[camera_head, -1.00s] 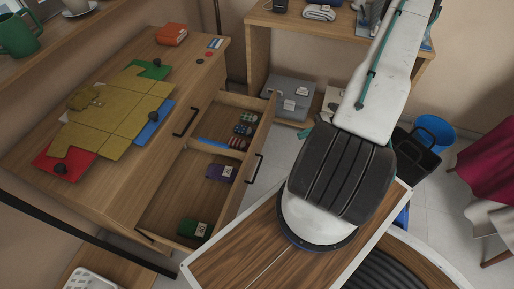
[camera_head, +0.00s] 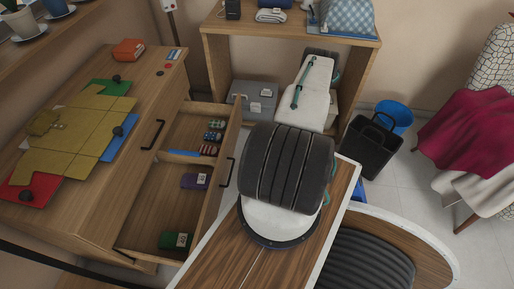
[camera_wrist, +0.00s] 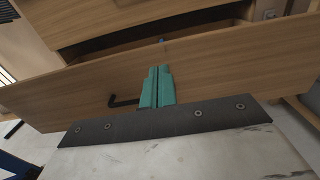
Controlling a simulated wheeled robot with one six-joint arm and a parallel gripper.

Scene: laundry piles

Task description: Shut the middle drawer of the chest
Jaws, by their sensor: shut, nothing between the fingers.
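The wooden chest (camera_head: 135,170) stands at the left of the head view, with one drawer pulled out below a shut front that has a black handle (camera_head: 153,133). This open drawer (camera_head: 160,205) holds small patterned items (camera_head: 210,136), a purple item (camera_head: 195,181) and a green item (camera_head: 176,240). Its front panel (camera_wrist: 215,75) crosses the wrist view, with a black bar handle (camera_wrist: 122,102). My gripper (camera_wrist: 158,72) has its teal fingers together and empty, in front of this panel just right of the handle. I cannot tell whether they touch it. My arm hides the gripper in the head view.
A wooden shelf unit (camera_head: 290,32) with a grey box (camera_head: 255,98) stands behind my arm. A chair with a crimson cloth (camera_head: 470,130) is farther right. Floor between is clear.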

